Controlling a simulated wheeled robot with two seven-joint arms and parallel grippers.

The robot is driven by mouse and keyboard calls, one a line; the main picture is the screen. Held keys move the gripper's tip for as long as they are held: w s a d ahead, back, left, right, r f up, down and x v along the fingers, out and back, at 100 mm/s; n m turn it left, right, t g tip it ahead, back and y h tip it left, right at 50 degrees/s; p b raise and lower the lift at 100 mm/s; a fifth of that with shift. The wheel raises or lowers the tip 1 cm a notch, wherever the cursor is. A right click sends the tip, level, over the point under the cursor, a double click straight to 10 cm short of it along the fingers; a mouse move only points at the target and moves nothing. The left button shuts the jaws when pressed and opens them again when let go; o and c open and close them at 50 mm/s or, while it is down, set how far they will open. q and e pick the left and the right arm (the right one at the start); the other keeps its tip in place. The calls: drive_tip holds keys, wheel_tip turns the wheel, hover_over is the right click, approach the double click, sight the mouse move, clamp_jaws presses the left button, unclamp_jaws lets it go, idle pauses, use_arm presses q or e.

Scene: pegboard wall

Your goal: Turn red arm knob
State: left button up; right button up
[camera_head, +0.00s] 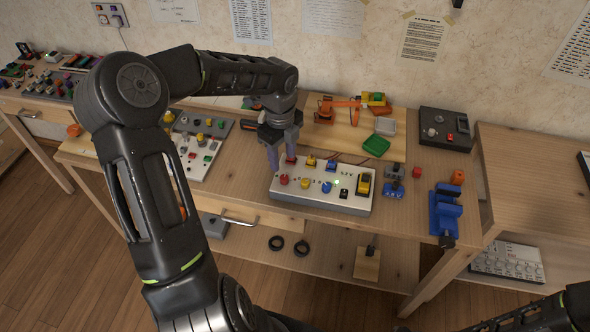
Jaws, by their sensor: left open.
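A white control panel (318,204) lies on the workbench. It carries a red knob (284,179) at its front left and another red knob (291,159) at its back left. Which one the task calls the red arm knob I cannot tell. My left gripper (283,162) is open and points down at the panel's back left corner. Its fingertips are close to the back red knob, which shows beside the right finger. Whether they touch it I cannot tell. The front red knob is clear of the fingers. My right gripper is out of view; part of my right arm shows at the bottom right.
The panel also has yellow knobs (305,183), a blue knob (326,187) and a big yellow switch (362,186). Behind it stand a small orange robot arm (325,109) and a green tray (376,145). A blue vise (444,211) stands at the right. Another panel (191,160) lies left.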

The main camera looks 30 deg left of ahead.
sight(284, 177)
use_arm(q)
drive_tip(key=shift+w+f+p, duration=0.1)
drive_tip(key=shift+f+p, duration=0.35)
drive_tip(key=shift+f, duration=3.55)
drive_tip(key=shift+c, duration=0.6)
clamp_jaws()
